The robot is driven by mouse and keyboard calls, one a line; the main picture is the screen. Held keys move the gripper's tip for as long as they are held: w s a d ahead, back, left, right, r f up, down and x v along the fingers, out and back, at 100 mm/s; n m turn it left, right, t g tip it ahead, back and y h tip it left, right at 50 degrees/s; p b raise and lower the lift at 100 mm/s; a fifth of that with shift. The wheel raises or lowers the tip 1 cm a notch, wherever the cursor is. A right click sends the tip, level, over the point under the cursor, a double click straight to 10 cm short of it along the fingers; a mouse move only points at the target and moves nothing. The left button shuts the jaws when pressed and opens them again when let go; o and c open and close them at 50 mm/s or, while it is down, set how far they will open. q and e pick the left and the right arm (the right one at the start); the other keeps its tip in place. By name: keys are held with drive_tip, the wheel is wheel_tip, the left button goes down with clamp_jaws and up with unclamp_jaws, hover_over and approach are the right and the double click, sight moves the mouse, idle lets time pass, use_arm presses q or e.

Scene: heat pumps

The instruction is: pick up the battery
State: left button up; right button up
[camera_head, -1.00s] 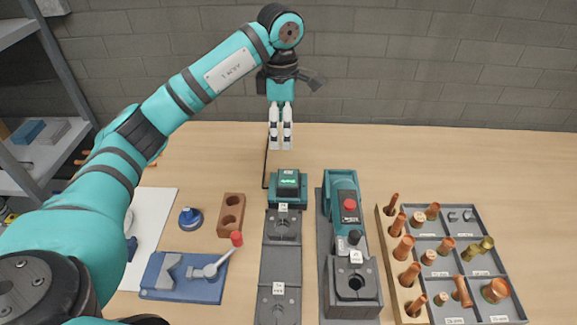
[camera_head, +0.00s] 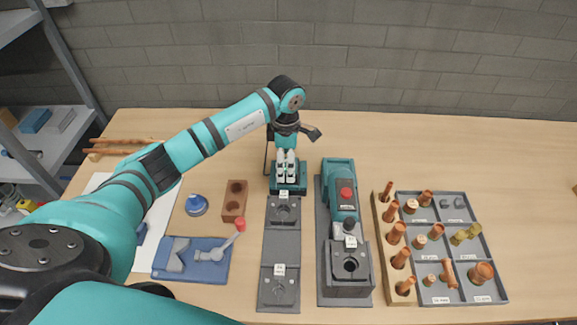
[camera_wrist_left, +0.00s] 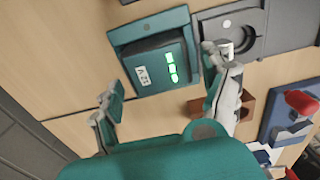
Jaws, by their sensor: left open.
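The battery (camera_wrist_left: 160,68) is a dark teal block with a 12V label and green lit bars. It sits in a teal charger (camera_wrist_left: 122,38), which also shows in the head view (camera_head: 275,188). My left gripper (camera_head: 286,166) points down over the battery and hides most of it in the head view. In the left wrist view, the open left gripper (camera_wrist_left: 162,70) has one finger on each side of the battery. I cannot tell whether either finger touches it. My right gripper is not in view.
A grey fixture rail (camera_head: 281,240) runs in front of the charger. A teal machine with a red button (camera_head: 346,193) stands close on the right. A brown two-hole block (camera_head: 233,201) is on the left. A copper fittings tray (camera_head: 437,292) lies farther right.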

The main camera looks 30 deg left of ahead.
use_arm(q)
drive_tip(key=shift+w+f, duration=0.1)
drive_tip(key=shift+f, duration=1.2)
drive_tip(key=shift+r, duration=0.1)
drive_tip(key=c, duration=1.3)
